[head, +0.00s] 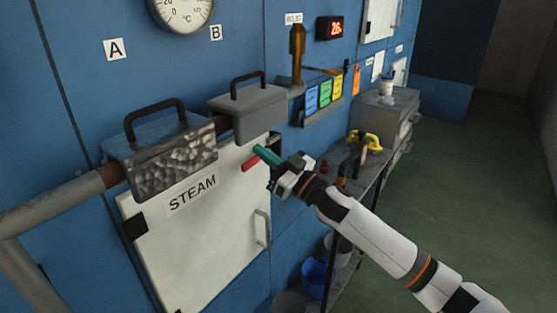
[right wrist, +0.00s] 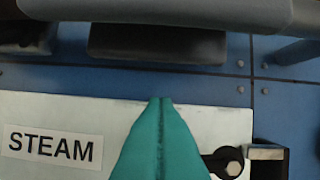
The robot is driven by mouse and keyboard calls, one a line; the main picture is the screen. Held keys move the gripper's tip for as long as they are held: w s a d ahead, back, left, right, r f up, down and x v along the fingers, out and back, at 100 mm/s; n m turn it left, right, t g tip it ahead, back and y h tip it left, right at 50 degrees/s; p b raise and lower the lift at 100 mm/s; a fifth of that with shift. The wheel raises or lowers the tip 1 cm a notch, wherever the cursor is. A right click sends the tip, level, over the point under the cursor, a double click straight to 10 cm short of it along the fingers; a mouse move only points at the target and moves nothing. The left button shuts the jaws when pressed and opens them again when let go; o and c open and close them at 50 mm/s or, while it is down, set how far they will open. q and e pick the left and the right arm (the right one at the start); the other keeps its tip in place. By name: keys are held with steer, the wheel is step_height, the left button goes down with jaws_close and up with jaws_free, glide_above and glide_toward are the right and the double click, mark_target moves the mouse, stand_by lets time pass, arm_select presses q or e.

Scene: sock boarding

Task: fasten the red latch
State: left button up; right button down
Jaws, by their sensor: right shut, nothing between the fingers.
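The red latch (head: 250,162) shows in the head view as a short red handle near the upper right edge of the white STEAM door (head: 200,240). My right gripper (head: 257,150) has teal fingers, shut and empty, just above and to the right of the red handle. I cannot tell whether they touch it. In the right wrist view, the shut fingertips (right wrist: 160,100) point at the door's top edge. A dark pivot with a bolt (right wrist: 232,168) shows beside the fingers, and a dark bracket (right wrist: 270,158) lies at its right. The red handle is hidden there. My left gripper is not in view.
A grey valve box with a handle (head: 248,115) sits above the door, close to my right gripper. A lumpy metal-wrapped box (head: 172,165) is at its left. A shelf rack (head: 360,185) with a yellow-handled valve (head: 365,140) stands at the right. Buckets (head: 318,275) stand below.

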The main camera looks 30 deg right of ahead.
mark_target(256, 162)
steer(key=shift+w+a+f, duration=0.3)
steer(key=shift+w+f, duration=0.4)
steer(key=shift+f, duration=0.05)
steer(key=shift+w+a+f, duration=0.3)
steer(key=shift+w+f, duration=0.4)
steer(key=shift+f, duration=0.05)
steer(key=shift+f, duration=0.1)
